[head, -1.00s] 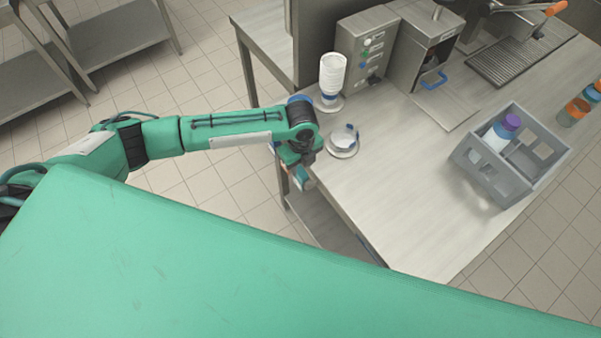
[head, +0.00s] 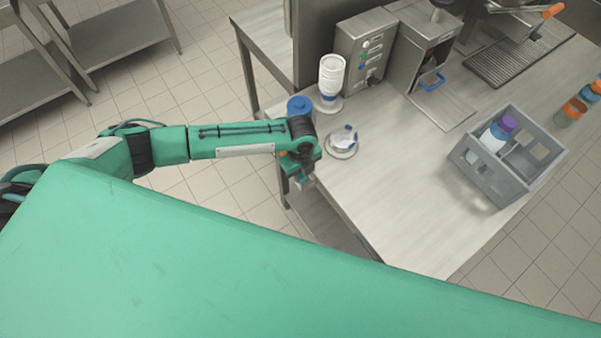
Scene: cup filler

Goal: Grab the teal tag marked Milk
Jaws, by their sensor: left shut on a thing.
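My left gripper (head: 302,181) is low beside the left edge of the steel counter (head: 400,215), just left of the saucer. It is shut on a small pale teal-blue thing, which I take to be the teal tag. The tag is mostly hidden by the gripper, and the word Milk cannot be read. My right gripper is not in view.
A saucer (head: 342,151) with a cup stands near the gripper. A stack of white cups (head: 332,72), a blue round container (head: 299,106) and machines (head: 365,50) stand behind. A grey crate (head: 515,180) with a purple-lidded bottle stands right. The counter's middle is clear.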

